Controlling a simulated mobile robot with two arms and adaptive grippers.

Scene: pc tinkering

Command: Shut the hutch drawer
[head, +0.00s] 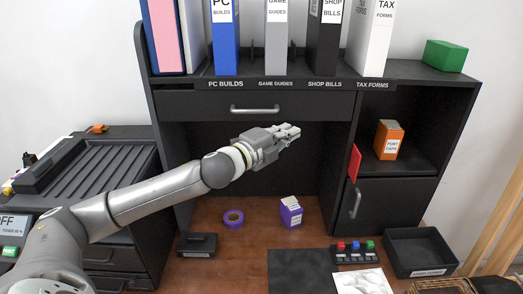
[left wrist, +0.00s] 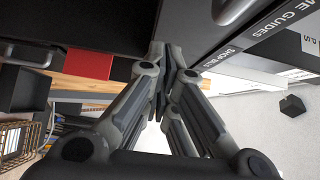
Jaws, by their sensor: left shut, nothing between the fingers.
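The black hutch drawer (head: 200,107) is under the labelled shelf, with a grey bar handle (head: 255,110) across its front. Its front looks level with the hutch frame; I cannot tell if a small gap remains. My left gripper (head: 293,132) is shut and empty, just below and right of the handle in the head view. In the left wrist view the fingers (left wrist: 168,50) come together near the dark drawer front (left wrist: 200,28), and the handle (left wrist: 235,8) shows at the top. I cannot tell if the fingertips touch the drawer. My right gripper is not in view.
Binders (head: 276,40) stand on the shelf above. A red panel (head: 354,162) juts out beside the right cubby, which holds an orange box (head: 389,140). A purple box (head: 291,212) and purple tape roll (head: 233,218) are on the desk below. A black tray (head: 420,250) is at right.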

